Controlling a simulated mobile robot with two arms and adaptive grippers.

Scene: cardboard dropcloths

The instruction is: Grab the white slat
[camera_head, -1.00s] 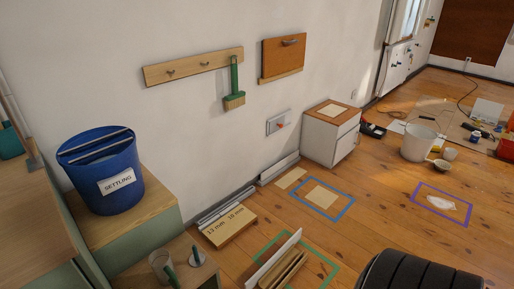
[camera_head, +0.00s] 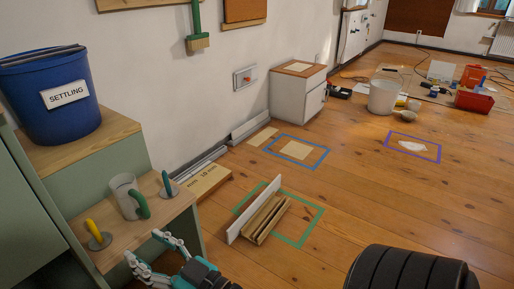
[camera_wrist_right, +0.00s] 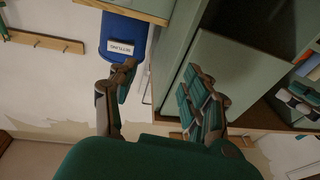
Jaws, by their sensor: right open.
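A long white slat (camera_head: 252,212) stands on its edge on the floor, leaning beside several brown cardboard-coloured slats (camera_head: 267,218) inside a green tape outline (camera_head: 312,224). Other white strips (camera_head: 250,124) lie along the foot of the wall. My right gripper (camera_head: 145,247) is at the lower left of the head view, beside the low wooden shelf and well left of the white slat. Its fingers are apart with nothing between them, as the right wrist view (camera_wrist_right: 158,88) also shows. The white slat is not seen in the wrist view. My left gripper is not in view.
A blue bin (camera_head: 50,115) marked SETTLING stands on the cabinet. A flat wooden block (camera_head: 205,182) lies near the wall.

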